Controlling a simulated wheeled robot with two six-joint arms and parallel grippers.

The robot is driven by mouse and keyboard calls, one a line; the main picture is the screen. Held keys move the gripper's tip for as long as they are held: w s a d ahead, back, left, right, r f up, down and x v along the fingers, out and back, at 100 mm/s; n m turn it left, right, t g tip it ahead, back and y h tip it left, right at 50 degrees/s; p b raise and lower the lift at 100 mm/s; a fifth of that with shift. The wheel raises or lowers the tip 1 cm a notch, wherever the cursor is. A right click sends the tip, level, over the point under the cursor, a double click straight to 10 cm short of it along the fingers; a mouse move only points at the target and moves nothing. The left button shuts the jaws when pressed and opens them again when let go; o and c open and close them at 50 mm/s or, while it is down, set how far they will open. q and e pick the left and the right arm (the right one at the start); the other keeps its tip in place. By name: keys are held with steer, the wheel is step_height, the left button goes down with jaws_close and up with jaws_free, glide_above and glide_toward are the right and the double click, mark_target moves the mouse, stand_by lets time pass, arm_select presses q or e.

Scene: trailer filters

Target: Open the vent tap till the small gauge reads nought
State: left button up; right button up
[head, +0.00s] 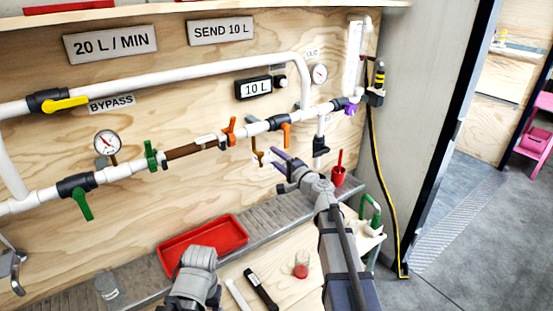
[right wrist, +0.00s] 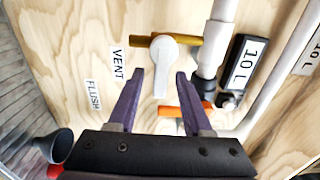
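The vent tap (right wrist: 175,41) has a brass body and a pale grey lever, beside the VENT label (right wrist: 117,66) in the right wrist view. In the head view the brass tap (head: 257,155) hangs below the pipe. My right gripper (right wrist: 160,74) is open, its purple fingers on either side of the lever, with gaps visible. It also shows in the head view (head: 276,159), close to the tap. Two round gauges show: a larger-looking one (head: 107,143) at left and a smaller-looking one (head: 319,74) at upper right. Their readings are too small to tell.
An orange-handled tap (right wrist: 182,111) is close to the right gripper's finger. White pipes carry a yellow bypass lever (head: 65,103) and green levers.

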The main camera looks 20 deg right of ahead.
mark_target(269, 159)
jaws_close()
steer(key=shift+r, duration=0.1)
stand_by(0.5)
steer(key=n, duration=0.2)
steer(key=r+n+p, duration=0.1)
steer(key=shift+s+a+r+n, duration=0.1)
steer(key=shift+n, duration=0.3)
steer(key=n, duration=0.1)
steer(key=n+p, duration=0.1)
steer(key=n, duration=0.1)
steer(key=r+n, duration=0.1)
steer(key=shift+s+a+r+n, duration=0.1)
steer(key=shift+s+a+n, duration=0.05)
steer(key=shift+a+n, duration=0.2)
steer(key=n, duration=0.1)
steer(key=a+n+p, duration=0.1)
steer(key=n, duration=0.1)
steer(key=shift+s+r, duration=0.15)
steer(key=shift+r, duration=0.2)
steer(key=shift+s+a+r+n+p, duration=0.15)
steer(key=shift+a+n, duration=0.1)
steer(key=shift+n, duration=0.8)
steer(key=shift+s+a+n+p, duration=0.1)
steer(key=shift+a+n+p, duration=0.1)
steer(key=shift+n, duration=0.8)
steer(key=shift+o, duration=0.2)
jaws_free()
steer(key=shift+w, duration=0.1)
